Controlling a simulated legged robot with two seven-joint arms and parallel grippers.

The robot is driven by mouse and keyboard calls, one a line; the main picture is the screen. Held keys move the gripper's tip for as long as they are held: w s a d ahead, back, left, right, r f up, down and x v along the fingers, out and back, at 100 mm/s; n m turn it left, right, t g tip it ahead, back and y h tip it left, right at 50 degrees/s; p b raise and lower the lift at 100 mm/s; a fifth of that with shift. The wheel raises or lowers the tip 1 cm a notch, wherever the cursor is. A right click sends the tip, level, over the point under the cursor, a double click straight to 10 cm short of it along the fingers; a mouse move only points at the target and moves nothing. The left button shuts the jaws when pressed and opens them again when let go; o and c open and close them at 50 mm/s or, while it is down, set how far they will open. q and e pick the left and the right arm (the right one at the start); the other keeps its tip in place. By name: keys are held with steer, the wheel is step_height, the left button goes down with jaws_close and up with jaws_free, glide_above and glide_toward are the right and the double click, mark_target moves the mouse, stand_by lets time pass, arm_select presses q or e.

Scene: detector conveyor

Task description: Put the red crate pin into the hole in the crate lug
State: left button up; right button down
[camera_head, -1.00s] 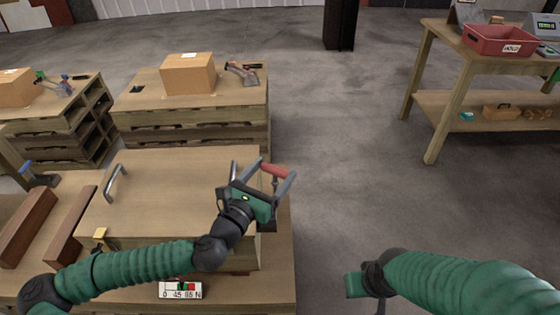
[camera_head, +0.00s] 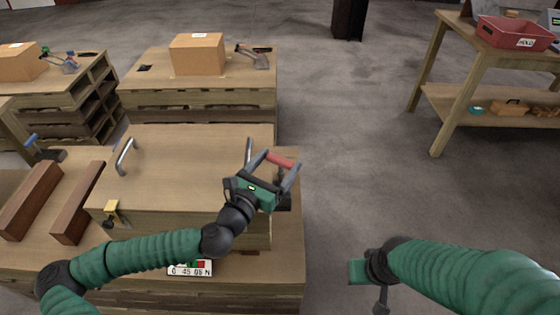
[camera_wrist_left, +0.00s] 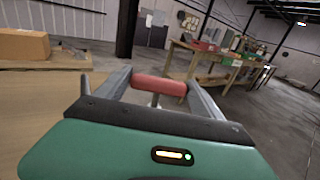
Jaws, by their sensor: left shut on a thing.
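The red crate pin (camera_head: 281,161) has a red grip, and a thin grey shaft shows below it. My left gripper (camera_head: 278,163) is shut on the red grip, which lies across between its two fingers; the red grip also shows in the left wrist view (camera_wrist_left: 160,87). The pin is above the right end of the wooden crate (camera_head: 185,170). A dark fitting (camera_head: 284,201) at that end is partly behind the gripper; I cannot tell whether it is the lug, and no hole shows. My right gripper (camera_head: 358,271) is low at the right, over the floor, its fingers unclear.
The crate has metal handles (camera_head: 125,156) and a yellow latch (camera_head: 111,213). Brown wooden blocks (camera_head: 31,201) lie left of it. A force label (camera_head: 190,268) is at the front. A cardboard box (camera_head: 197,54) stands on a pallet behind. The floor at right is clear up to a workbench (camera_head: 470,70).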

arm_select(q)
steer(key=shift+w+a, duration=0.1)
steer(key=shift+w, duration=0.05)
steer(key=shift+d+r, duration=0.1)
steer(key=shift+d, duration=0.6)
steer(key=shift+p, duration=0.35)
steer(key=shift+s+a, duration=0.2)
steer(key=shift+a, duration=0.15)
arm_select(e)
steer(key=shift+d+r, duration=0.2)
steer(key=shift+r, duration=0.15)
arm_select(q)
steer(key=shift+d, duration=0.2)
arm_select(e)
steer(key=shift+d, duration=0.15)
steer(key=shift+r, duration=0.15)
arm_select(q)
steer(key=shift+a, duration=0.1)
